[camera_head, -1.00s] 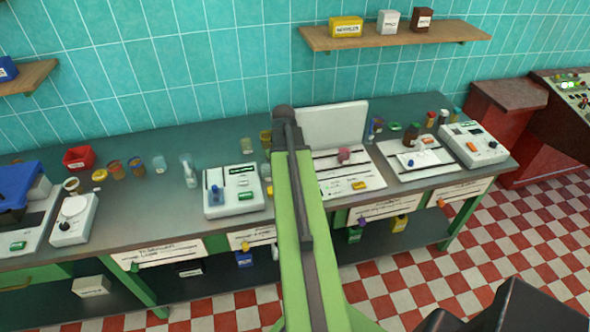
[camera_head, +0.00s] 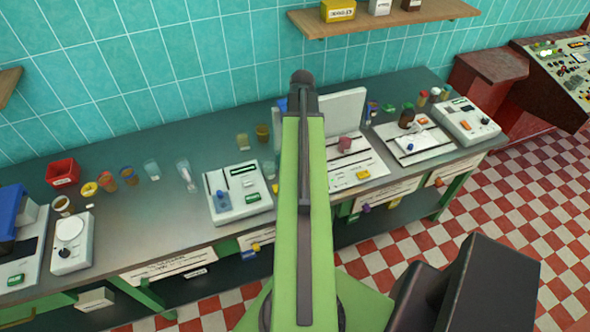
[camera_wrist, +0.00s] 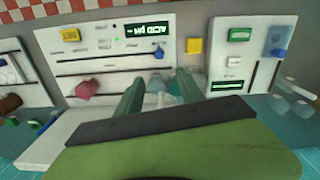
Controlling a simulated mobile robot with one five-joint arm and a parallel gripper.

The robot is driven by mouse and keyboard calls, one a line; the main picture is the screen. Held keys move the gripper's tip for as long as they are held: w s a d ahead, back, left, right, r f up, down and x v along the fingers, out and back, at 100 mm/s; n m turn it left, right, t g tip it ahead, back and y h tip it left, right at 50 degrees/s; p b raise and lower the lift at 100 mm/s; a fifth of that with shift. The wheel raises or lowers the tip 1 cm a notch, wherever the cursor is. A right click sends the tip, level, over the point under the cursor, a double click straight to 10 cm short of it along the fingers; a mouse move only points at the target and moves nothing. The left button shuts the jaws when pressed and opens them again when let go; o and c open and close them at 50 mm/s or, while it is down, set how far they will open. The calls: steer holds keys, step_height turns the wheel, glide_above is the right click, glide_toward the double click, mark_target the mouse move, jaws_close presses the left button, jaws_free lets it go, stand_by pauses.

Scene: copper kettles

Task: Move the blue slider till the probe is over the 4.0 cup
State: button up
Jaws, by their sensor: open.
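A pink knob (camera_wrist: 87,90) sits on the board left of my gripper. My gripper (camera_wrist: 160,93) is open, with small pale things showing between its fingers. In the head view the board (camera_head: 372,180) is partly behind my arm, which hides the blue knob. I cannot make out the probe or the 4.0 cup.
A white device (camera_head: 250,207) with its own blue knob (camera_head: 221,197) stands left of the board. Other white devices, small jars and a red bin (camera_head: 62,172) stand along the grey bench. A wooden shelf (camera_head: 385,22) hangs above. The bench's left middle is fairly clear.

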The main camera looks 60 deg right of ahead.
step_height(320, 180, down, 18)
steer(key=b, duration=1.7)
steer(key=shift+s+r+b, duration=0.15)
steer(key=shift+r+b, duration=0.1)
steer(key=shift+b, duration=0.05)
steer(key=shift+r, duration=0.1)
steer(key=shift+c, duration=0.3)
jaws_close()
